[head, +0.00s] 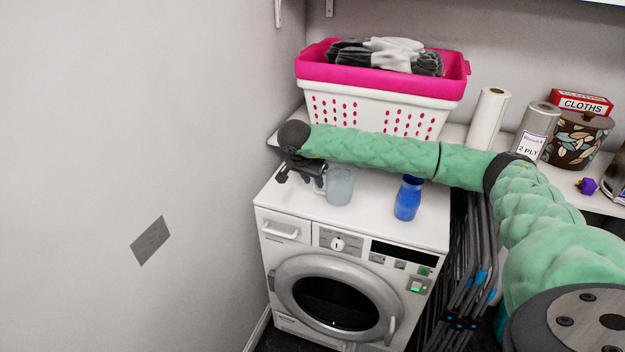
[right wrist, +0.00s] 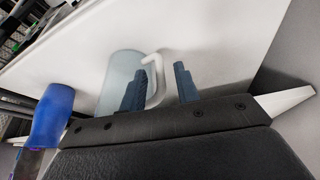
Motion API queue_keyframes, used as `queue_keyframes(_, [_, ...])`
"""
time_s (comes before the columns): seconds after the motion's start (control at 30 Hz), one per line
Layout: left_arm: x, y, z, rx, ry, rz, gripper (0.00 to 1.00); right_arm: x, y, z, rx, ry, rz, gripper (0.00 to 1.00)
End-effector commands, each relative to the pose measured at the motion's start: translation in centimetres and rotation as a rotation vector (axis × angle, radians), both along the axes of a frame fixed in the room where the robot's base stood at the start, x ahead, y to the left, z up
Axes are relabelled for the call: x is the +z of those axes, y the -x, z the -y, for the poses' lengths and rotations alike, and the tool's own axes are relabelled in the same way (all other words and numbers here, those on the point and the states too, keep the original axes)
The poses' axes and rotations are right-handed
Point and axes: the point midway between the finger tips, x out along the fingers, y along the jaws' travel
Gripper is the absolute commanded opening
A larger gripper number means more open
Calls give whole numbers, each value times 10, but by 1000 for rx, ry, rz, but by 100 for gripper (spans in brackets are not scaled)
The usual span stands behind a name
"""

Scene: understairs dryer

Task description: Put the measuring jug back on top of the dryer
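The measuring jug (head: 341,186) is translucent pale blue-grey and stands upright on the white top of the dryer (head: 400,226), towards its left side. In the right wrist view the jug (right wrist: 119,72) shows its white handle (right wrist: 160,88). My right gripper (head: 312,183) is at the jug's left, on the handle side. Its dark blue fingers (right wrist: 161,88) are apart, with the handle between them. A gap shows between the handle and the right-hand finger; contact at the other finger is unclear. My left gripper is not in view.
A blue bottle (head: 408,198) stands on the dryer top right of the jug. A white and pink laundry basket (head: 380,100) stands behind, beyond my right arm. A paper roll (head: 488,118) and tins are on the shelf at right. The wall is close on the left.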

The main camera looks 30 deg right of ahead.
Motion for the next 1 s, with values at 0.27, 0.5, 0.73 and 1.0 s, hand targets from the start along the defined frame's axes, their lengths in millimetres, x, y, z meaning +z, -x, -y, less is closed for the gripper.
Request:
queue_keyframes(0.27, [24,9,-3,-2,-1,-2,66,21,3,-8,1,-1,3,32])
queue_keyframes(0.5, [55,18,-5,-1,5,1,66,44,7,-18,2,0,3,32])
queue_keyframes(0.73, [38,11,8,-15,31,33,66,74,13,-30,1,-1,3,32])
queue_keyframes(1.0, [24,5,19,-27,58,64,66,104,18,-41,0,0,1,32])
